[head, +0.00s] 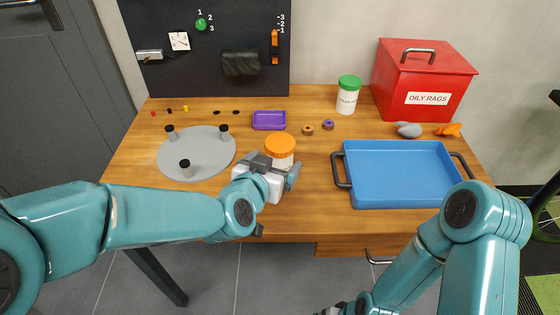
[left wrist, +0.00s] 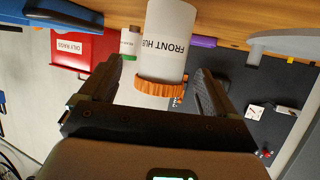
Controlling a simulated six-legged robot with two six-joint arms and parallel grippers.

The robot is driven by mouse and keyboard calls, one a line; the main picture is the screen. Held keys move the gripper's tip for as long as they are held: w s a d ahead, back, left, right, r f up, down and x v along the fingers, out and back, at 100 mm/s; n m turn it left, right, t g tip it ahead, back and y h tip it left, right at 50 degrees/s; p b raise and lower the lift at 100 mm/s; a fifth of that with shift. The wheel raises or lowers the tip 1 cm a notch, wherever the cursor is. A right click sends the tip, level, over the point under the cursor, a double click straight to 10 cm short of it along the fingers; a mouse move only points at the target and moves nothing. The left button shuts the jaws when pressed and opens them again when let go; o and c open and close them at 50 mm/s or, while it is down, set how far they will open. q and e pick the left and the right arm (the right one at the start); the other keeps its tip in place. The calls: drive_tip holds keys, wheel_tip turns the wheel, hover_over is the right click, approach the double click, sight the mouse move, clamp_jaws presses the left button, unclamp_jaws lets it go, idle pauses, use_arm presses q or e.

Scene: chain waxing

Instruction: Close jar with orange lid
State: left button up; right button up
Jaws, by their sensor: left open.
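The white jar stands upright on the wooden bench, with its orange lid (head: 280,145) on top in the head view. Whether the lid is screwed tight cannot be told. In the left wrist view, which is upside down, the jar (left wrist: 166,40) reads "FRONT HUB" and the ridged orange lid (left wrist: 160,90) sits at its mouth. My left gripper (head: 275,166) is open at the jar's near side. In the wrist view its fingers (left wrist: 158,84) lie on either side of the lid, with gaps. My right gripper is mostly cut off at the bottom edge of the head view.
A grey disc (head: 205,150) with black pegs lies left. A purple tray (head: 269,120) and two small rings lie behind the jar. A green-lidded jar (head: 348,97) and red oily-rags box (head: 425,85) stand at the back. A blue tray (head: 400,175) is right.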

use_arm(q)
drive_tip(key=shift+w, duration=0.1)
drive_tip(key=x, duration=0.3)
drive_tip(key=b+x, duration=0.1)
drive_tip(key=x, duration=0.1)
drive_tip(key=shift+w+a+r, duration=0.1)
drive_tip(key=shift+w+r, duration=0.1)
drive_tip(key=shift+w, duration=0.05)
drive_tip(key=c, duration=1.1)
